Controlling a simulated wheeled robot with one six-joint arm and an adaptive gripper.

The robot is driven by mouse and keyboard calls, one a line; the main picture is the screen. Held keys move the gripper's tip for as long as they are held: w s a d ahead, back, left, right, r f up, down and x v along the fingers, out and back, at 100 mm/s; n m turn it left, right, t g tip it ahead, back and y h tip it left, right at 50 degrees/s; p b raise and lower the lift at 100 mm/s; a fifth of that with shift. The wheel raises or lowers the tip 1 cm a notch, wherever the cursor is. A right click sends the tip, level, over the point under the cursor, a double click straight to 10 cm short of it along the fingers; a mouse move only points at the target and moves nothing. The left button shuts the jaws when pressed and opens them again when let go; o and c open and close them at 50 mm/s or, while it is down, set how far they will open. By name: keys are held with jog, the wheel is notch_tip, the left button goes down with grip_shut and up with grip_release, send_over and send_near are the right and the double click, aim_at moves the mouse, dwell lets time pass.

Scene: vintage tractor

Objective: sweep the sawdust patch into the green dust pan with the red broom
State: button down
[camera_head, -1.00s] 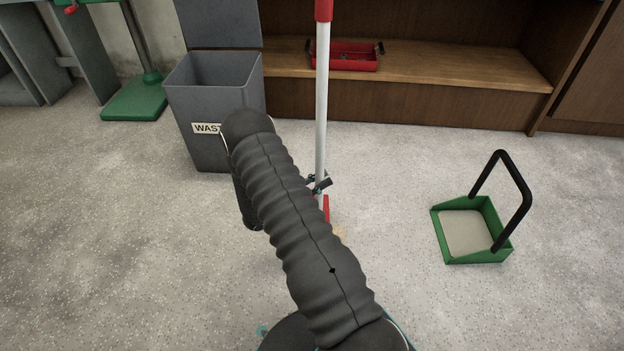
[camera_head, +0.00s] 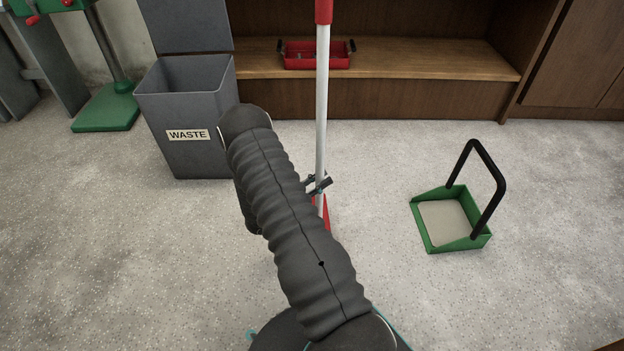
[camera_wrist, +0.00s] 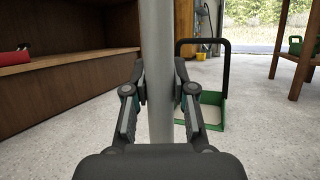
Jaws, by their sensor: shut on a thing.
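The red broom (camera_head: 322,100) stands about upright, with a white handle, a red upper grip and a red head low down, partly hidden by my arm. My gripper (camera_head: 318,184) is shut around the handle above the head. In the wrist view, my gripper's fingers (camera_wrist: 160,88) press on both sides of the pale handle (camera_wrist: 160,40). The green dust pan (camera_head: 481,240), with a black hoop handle, sits on the floor to the right, apart from the broom. It also shows in the wrist view (camera_wrist: 212,97), right of the handle. I cannot make out the sawdust patch now.
A grey waste bin (camera_head: 190,115) with a raised lid stands to the left. Behind is a wooden cabinet (camera_head: 410,100) with a red tray (camera_head: 318,62) on its ledge. A green stand base (camera_head: 105,110) is at the far left. The floor between broom and pan looks clear.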

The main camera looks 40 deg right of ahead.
jog(key=shift+s+d, duration=0.1)
jog(key=shift+d, duration=0.05)
jog(key=shift+s+d+f, duration=0.2)
jog(key=shift+s+d, duration=0.2)
jog(key=shift+d, duration=0.2)
jog(key=shift+s+d+f, duration=0.15)
jog(key=shift+s+d, duration=0.2)
jog(key=shift+d, duration=0.25)
jog(key=shift+s+d+r, duration=0.2)
jog(key=shift+s+d, duration=0.4)
jog(key=shift+d, duration=0.2)
jog(key=shift+p+x, duration=0.4)
jog(key=shift+x, duration=0.35)
jog(key=shift+a+r, duration=0.1)
jog(key=shift+s, duration=0.1)
